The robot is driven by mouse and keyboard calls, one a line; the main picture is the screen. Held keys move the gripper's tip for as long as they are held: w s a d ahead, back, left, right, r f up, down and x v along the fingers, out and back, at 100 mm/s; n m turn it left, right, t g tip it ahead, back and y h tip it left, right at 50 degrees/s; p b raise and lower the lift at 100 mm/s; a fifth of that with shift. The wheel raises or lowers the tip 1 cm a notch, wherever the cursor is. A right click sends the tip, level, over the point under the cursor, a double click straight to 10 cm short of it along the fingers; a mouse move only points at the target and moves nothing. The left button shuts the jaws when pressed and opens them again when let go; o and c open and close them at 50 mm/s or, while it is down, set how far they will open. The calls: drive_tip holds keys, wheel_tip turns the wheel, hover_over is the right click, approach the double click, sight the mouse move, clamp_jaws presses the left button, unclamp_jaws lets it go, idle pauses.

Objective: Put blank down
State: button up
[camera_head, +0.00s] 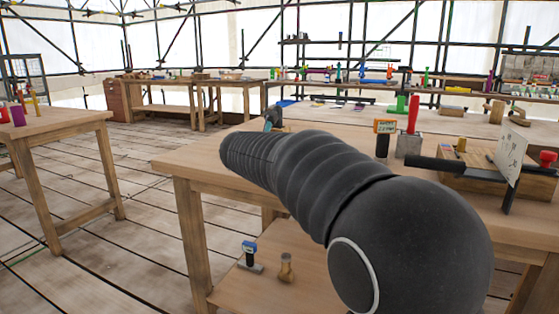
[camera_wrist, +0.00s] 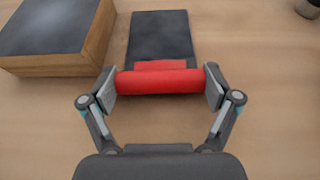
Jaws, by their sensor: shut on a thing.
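In the wrist view my gripper (camera_wrist: 160,84) is shut on a red cylinder (camera_wrist: 158,82), one finger at each end. The cylinder lies crosswise between the fingers. A short flat red piece (camera_wrist: 160,65) shows just beyond it, then a flat dark slab (camera_wrist: 160,35). I cannot tell whether these are joined to the cylinder, or whether the red cylinder is the blank. Wooden tabletop (camera_wrist: 250,60) shows below; the gap to it is unclear. In the head view my arm hides most of the gripper and the held thing.
A dark-topped wooden block (camera_wrist: 92,50) sits close left of the slab. A dark round object (camera_wrist: 310,8) is at the far right corner. In the head view, the workbench (camera_head: 190,162) carries a red upright tool (camera_head: 413,115) and a wooden box (camera_head: 480,183) at right.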

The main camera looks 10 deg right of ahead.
drive_tip(key=shift+f, duration=0.15)
drive_tip(key=o, duration=1.2)
drive_tip(key=shift+o, duration=0.2)
drive_tip(key=shift+f, duration=0.1)
drive_tip(key=shift+s+a+b, duration=0.1)
drive_tip(key=shift+b, duration=0.3)
drive_tip(key=v, duration=1.3)
drive_tip(key=shift+s+p, duration=0.35)
drive_tip(key=shift+p, duration=0.05)
